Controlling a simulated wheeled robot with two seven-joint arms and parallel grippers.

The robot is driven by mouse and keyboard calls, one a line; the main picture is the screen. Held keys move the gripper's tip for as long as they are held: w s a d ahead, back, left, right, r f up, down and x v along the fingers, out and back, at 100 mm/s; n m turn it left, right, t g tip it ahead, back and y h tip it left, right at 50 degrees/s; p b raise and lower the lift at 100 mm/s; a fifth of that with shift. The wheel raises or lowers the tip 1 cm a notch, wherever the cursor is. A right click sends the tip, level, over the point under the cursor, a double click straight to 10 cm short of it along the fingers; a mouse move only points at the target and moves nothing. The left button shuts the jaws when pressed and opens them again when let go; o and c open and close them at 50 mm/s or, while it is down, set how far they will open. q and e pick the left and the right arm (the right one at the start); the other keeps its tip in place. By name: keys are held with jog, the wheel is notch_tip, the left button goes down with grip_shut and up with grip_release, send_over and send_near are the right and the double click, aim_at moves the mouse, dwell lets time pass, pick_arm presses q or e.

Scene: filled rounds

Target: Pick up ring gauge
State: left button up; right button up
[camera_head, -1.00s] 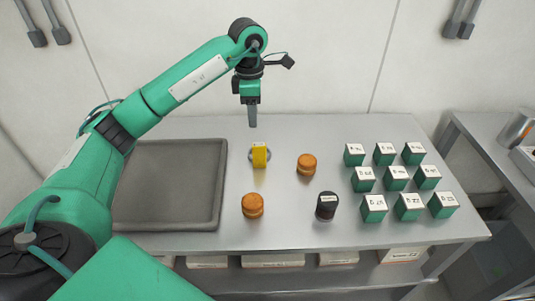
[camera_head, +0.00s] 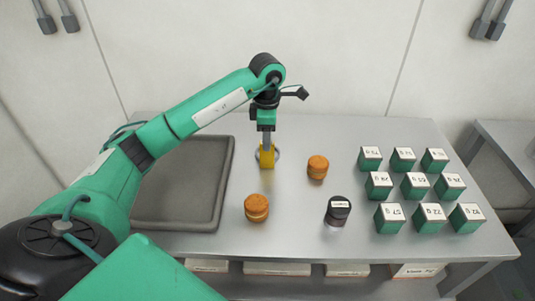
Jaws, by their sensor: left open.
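The ring gauge (camera_head: 276,156) appears as a silvery ring with a yellow block-like part (camera_head: 266,160), standing on the grey table right of the dark tray. My left gripper (camera_head: 267,151) points straight down at it, with its fingers at the top of the yellow part and overlapping it in the picture. The left gripper is open; whether its fingers touch the gauge I cannot tell. The fingers hide part of the ring. My right gripper is out of view.
Two orange-brown filled rounds (camera_head: 317,167) (camera_head: 257,208) stand near the gauge. A black-topped jar (camera_head: 338,210) stands front centre. Several green, white-topped labelled boxes (camera_head: 415,186) fill the right side. The grey tray (camera_head: 228,185) at left is empty. A wall rises behind the table.

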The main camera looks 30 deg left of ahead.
aim_at(267, 153)
pick_arm(q)
jog(key=shift+s+f, duration=0.1)
jog(key=shift+f, duration=0.45)
jog(key=shift+d+f+p, duration=0.1)
jog(key=shift+f+p, duration=0.25)
jog(key=shift+f, duration=0.25)
notch_tip(267, 153, down, 4)
jog(key=shift+s+r+p, duration=0.15)
jog(key=shift+p, duration=0.35)
jog(key=shift+f, duration=0.2)
jog(key=c, duration=0.6)
grip_shut()
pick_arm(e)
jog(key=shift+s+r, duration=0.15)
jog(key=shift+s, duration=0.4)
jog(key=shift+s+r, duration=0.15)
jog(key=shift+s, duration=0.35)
